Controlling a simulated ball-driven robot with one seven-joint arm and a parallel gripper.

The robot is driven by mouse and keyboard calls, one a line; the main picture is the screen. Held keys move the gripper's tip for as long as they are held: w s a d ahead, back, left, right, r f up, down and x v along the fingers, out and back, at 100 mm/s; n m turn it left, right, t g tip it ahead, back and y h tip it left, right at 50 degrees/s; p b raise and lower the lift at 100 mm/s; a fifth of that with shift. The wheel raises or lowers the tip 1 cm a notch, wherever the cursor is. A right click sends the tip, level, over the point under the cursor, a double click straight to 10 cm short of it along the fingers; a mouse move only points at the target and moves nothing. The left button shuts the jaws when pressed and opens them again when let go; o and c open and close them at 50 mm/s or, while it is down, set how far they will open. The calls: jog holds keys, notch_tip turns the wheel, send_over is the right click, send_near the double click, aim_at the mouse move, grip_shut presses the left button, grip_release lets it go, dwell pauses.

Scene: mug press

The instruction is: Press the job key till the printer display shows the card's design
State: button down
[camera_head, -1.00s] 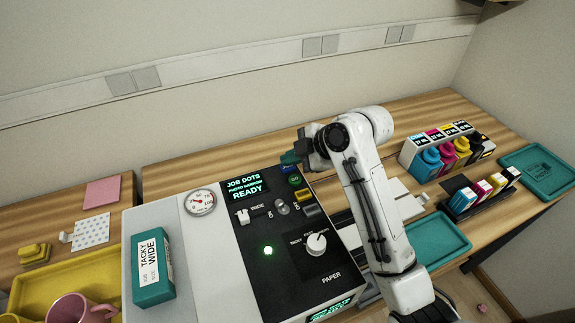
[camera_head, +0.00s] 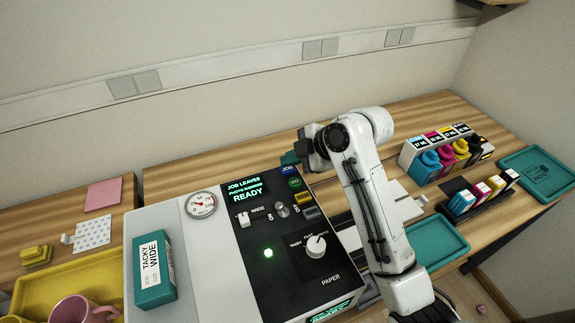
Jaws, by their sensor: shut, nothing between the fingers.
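The printer's display (camera_head: 246,190) reads "JOB LEAVES", with "READY" in large letters below. The blue JOB key (camera_head: 288,170) is at the back right of the black panel, above the green GO key (camera_head: 294,183). A white card with a pattern of small dots (camera_head: 93,232) lies on the table at the left. My gripper (camera_head: 291,158) is shut and empty. Its teal fingertips are just behind and above the JOB key in the picture, and the key's face shows; any gap between them is hard to judge.
A teal "TACKY WIDE" box (camera_head: 153,270) lies on the printer. Ink bottles (camera_head: 447,154) stand at the right.

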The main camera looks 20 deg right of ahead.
aim_at(291, 170)
jog(key=shift+r, duration=0.3)
notch_tip(291, 170, up, 5)
jog(key=p, duration=0.4)
dwell(1.0)
